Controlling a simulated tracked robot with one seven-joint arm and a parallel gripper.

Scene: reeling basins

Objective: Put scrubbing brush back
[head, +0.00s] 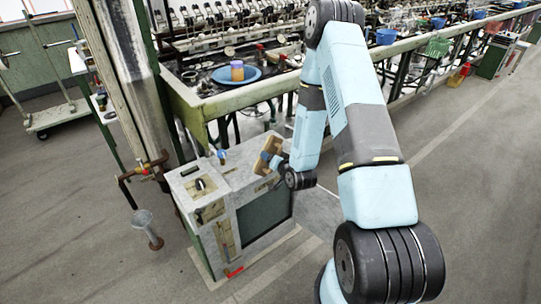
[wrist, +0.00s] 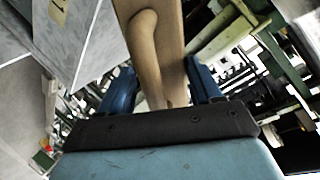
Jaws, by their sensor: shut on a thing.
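The scrubbing brush (head: 262,148) is a pale wooden piece, tilted, over the right part of the grey cabinet's top (head: 225,178) in the head view. My gripper (head: 272,160) is shut on it, with a blue finger across the wood. In the wrist view the wooden brush (wrist: 168,40), with a rounded handle-like part, stands between the two blue fingers of my gripper (wrist: 162,88). Its bristles are not visible. I cannot tell whether the brush touches the cabinet top.
A green-edged bench (head: 235,98) with a blue basin (head: 237,75) runs behind the cabinet. A blue-topped item (head: 222,155) stands on the cabinet's back edge. A pipe with a valve (head: 148,168) is at its left. Open floor (head: 440,200) lies to the right.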

